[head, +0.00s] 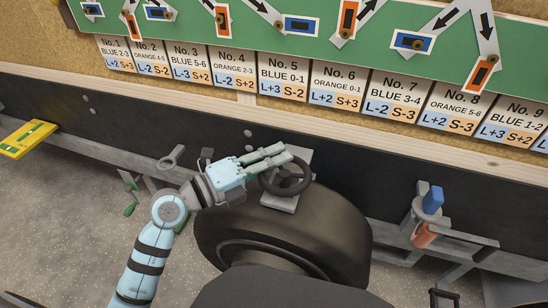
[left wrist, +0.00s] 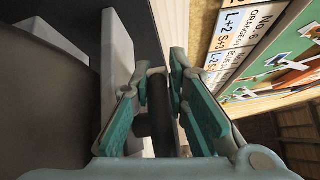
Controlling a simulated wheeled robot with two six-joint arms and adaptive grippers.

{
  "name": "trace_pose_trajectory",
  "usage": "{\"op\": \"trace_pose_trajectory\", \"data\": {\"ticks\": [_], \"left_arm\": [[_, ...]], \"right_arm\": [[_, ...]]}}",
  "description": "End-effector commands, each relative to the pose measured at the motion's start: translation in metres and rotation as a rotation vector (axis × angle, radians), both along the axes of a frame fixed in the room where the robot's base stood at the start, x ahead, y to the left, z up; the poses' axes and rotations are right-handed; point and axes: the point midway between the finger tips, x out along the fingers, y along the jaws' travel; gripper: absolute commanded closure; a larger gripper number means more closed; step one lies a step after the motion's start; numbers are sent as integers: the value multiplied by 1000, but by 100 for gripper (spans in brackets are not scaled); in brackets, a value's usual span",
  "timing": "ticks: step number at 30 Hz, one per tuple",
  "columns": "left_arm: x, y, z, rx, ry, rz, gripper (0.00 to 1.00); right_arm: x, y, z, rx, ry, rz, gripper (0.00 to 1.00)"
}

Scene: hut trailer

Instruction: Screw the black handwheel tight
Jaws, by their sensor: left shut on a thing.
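The black handwheel (head: 287,190) sits on a grey metal bracket (head: 303,157) above the large dark rounded wheel cover. My left gripper (head: 279,158) reaches in from the left and is shut on the handwheel's rim, at its upper left side. In the left wrist view, the dark handwheel part (left wrist: 157,112) lies between the two greenish fingers (left wrist: 160,78). The fingers hide part of the rim. My right gripper is not in view.
The dark wheel cover (head: 285,230) fills the space below the handwheel. A black board with a wooden ledge runs behind, under numbered cards (head: 283,80). A blue-handled and orange fitting (head: 432,201) stands to the right. A yellow item (head: 25,138) is at far left.

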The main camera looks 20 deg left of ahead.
Motion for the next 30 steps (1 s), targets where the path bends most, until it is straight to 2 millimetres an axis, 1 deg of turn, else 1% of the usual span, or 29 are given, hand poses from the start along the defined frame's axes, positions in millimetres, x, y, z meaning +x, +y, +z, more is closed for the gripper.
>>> {"op": "trace_pose_trajectory", "data": {"ticks": [16,17,18,26,28,30], "left_arm": [[0,0,1,-1,-4,1,100],[0,0,1,0,-4,1,80],[0,0,1,-1,-4,1,76],[0,1,1,0,-2,1,76],[-3,3,0,3,-2,2,76],[-10,10,-1,6,-1,2,76]], "right_arm": [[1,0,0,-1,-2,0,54],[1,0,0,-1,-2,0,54],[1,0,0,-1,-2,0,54],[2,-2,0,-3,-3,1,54],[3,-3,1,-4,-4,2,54],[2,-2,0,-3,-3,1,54]]}}
